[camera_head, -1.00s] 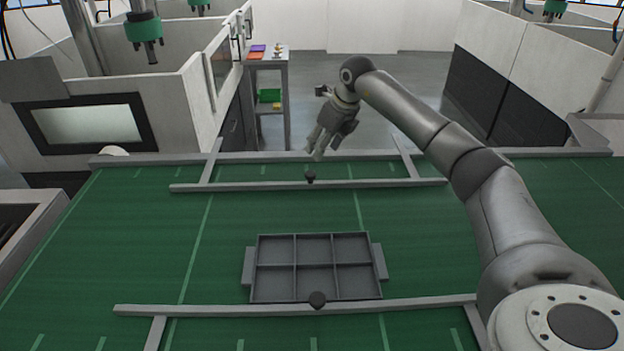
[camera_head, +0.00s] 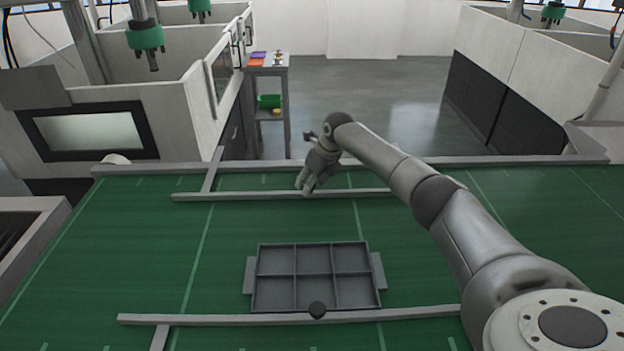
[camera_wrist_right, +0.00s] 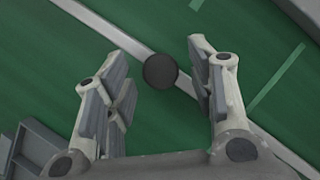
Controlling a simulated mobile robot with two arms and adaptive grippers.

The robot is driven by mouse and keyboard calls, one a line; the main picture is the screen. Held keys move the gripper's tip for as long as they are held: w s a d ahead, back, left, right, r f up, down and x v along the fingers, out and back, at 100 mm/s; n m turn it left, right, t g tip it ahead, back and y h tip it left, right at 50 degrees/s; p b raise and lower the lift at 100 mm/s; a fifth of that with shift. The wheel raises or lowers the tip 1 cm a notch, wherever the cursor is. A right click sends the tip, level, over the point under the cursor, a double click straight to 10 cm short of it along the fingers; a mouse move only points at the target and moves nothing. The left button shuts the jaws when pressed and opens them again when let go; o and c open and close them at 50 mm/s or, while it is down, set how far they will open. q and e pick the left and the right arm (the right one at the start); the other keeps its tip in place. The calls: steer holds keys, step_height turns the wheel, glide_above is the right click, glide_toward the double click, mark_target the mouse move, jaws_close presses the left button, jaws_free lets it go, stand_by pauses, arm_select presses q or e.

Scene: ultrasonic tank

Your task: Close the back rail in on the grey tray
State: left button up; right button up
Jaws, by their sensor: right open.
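The grey tray (camera_head: 314,276) has six shallow compartments and a side handle at each end. It lies on the green surface, close to the front rail (camera_head: 220,319). The back rail (camera_head: 240,196) is a thin grey bar well behind the tray, with a clear green gap between them. My right gripper (camera_head: 305,185) is over the back rail near its middle. In the right wrist view my gripper (camera_wrist_right: 163,98) is open, with the back rail's dark round knob (camera_wrist_right: 160,71) between and beyond its fingers. A tray corner (camera_wrist_right: 35,148) shows at lower left there. My left gripper is not in view.
The front rail has its own dark knob (camera_head: 317,310). A raised grey edge (camera_head: 480,160) bounds the green table at the back. My right arm covers the table's right part. The green surface left of the tray is clear.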

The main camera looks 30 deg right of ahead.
steer(key=shift+f, duration=0.1)
jaws_close()
stand_by(0.3)
